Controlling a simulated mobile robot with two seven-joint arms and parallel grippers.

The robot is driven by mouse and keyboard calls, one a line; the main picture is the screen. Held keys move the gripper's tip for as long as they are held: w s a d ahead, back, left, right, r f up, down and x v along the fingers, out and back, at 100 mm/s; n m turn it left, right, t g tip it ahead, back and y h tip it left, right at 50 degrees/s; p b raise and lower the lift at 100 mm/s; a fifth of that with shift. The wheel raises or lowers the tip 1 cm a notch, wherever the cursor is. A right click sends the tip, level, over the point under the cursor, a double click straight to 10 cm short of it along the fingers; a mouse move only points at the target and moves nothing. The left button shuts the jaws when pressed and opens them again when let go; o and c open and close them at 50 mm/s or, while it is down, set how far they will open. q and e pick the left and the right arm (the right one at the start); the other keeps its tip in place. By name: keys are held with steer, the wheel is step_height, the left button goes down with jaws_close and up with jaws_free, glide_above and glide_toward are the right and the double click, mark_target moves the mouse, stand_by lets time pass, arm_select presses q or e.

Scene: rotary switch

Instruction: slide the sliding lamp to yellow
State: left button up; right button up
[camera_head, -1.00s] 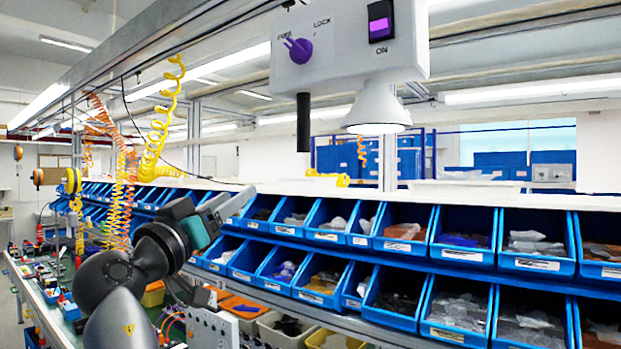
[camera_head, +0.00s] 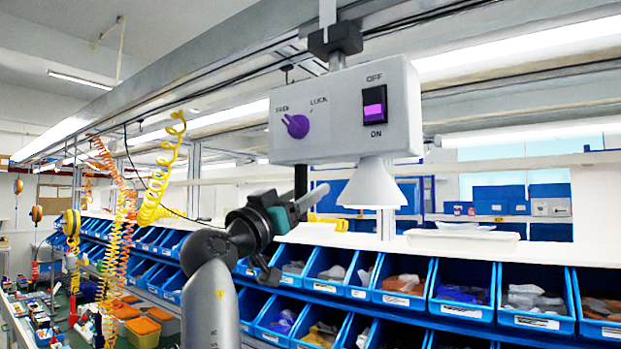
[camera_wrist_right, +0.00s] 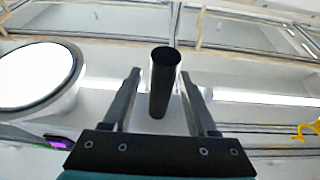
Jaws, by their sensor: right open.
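The sliding lamp is a light grey box (camera_head: 343,125) hanging from an overhead rail by a black clamp (camera_head: 335,40). It has a lit white shade (camera_head: 372,186), a purple knob (camera_head: 296,126) turned toward the left label, and a rocker switch (camera_head: 375,105) with a purple lit part. A black rod handle (camera_head: 300,182) hangs below its left end. My right gripper (camera_head: 312,197) is at the handle. In the right wrist view, the handle (camera_wrist_right: 163,85) appears between the open fingers (camera_wrist_right: 160,98), apparently touching neither. My left gripper is not in view.
Blue bins (camera_head: 460,290) fill the shelves below and behind. Yellow coiled hoses (camera_head: 160,175) and orange ones (camera_head: 112,180) hang at the left. The overhead rail (camera_head: 200,80) runs from far left to upper right.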

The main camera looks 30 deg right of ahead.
steer(key=shift+x, duration=1.05)
jaws_close()
steer(key=shift+f, duration=0.1)
stand_by(0.6)
